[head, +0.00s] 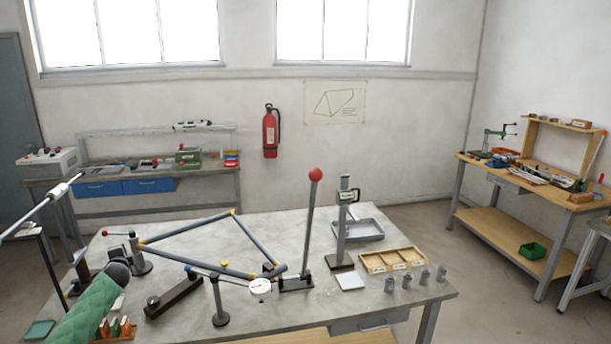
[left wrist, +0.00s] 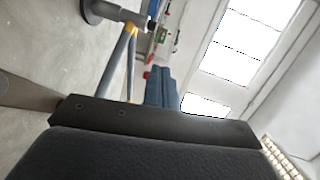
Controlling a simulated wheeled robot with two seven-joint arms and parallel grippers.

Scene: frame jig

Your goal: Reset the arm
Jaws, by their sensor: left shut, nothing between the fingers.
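My left arm (head: 85,318), in a green quilted sleeve, comes in at the lower left of the head view. Its dark wrist (head: 118,271) is over the left front of the workbench (head: 340,300), left of the bicycle frame (head: 183,228) in its jig. The fingers cannot be made out there. In the left wrist view my left gripper (left wrist: 160,72) shows as blue-grey fingers close together, empty, past a dark housing. The frame's tubes (left wrist: 120,60) are left of it, apart from it. A tall lever (head: 309,230) with a red ball stands nearly upright. My right gripper is not in view.
A dial gauge (head: 260,288), a post gauge (head: 344,225), a divided wooden tray (head: 393,260) and several grey cylinders (head: 407,281) occupy the bench's right side. A small orange rack (head: 117,331) stands close beside my left sleeve.

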